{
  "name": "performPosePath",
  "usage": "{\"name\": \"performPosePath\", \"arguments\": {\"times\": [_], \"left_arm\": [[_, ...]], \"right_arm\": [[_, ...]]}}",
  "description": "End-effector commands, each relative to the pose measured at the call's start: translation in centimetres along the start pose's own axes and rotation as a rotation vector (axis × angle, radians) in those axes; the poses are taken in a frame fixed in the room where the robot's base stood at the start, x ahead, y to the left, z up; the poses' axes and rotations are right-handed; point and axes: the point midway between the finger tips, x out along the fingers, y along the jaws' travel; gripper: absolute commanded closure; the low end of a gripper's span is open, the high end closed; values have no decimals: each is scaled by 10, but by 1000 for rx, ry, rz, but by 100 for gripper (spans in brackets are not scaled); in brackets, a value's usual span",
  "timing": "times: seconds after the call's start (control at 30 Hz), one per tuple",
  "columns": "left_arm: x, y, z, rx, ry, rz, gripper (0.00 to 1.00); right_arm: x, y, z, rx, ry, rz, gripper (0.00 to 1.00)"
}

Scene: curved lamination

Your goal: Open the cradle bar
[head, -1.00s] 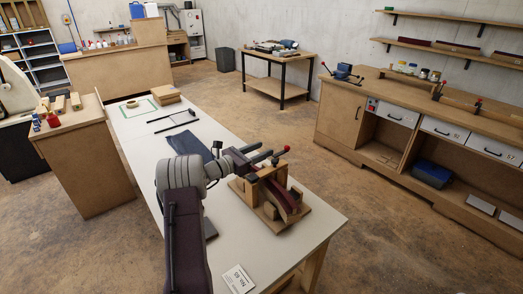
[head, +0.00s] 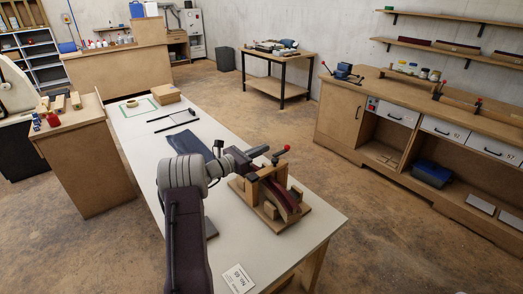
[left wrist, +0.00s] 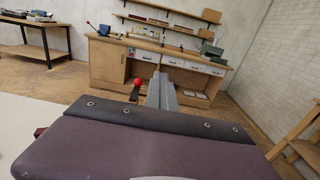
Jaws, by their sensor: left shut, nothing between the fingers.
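The wooden cradle (head: 268,204) stands on its base board near the front end of the white table. A dark red curved strip (head: 286,196) lies in it. A bar crosses its top, and a dark lever with a red ball knob (head: 287,148) rises at its far side. The knob (left wrist: 138,82) also shows in the left wrist view, just left of my fingers. My left gripper (head: 262,151) is shut and empty, just above the cradle's far left side, close to the lever. Whether it touches the lever or bar is unclear. My right gripper is out of view.
The white table (head: 232,246) carries a dark blue cloth (head: 186,145), a black frame, a tape roll and a cardboard box (head: 167,94) farther back. A card (head: 238,278) lies at the front. A workbench (head: 420,125) stands across open floor to the right.

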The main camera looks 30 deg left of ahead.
Motion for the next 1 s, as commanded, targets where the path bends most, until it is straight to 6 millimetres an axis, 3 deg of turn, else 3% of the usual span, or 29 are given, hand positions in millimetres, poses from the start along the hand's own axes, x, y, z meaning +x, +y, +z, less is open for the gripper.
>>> {"name": "performPosePath", "arguments": {"times": [0.87,0.9,1.0], "left_arm": [[0,0,0,0,0,0,100],[0,0,0,0,0,0,96],[0,0,0,0,0,0,69]], "right_arm": [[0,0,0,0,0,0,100],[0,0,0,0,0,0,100],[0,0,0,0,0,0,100]]}}
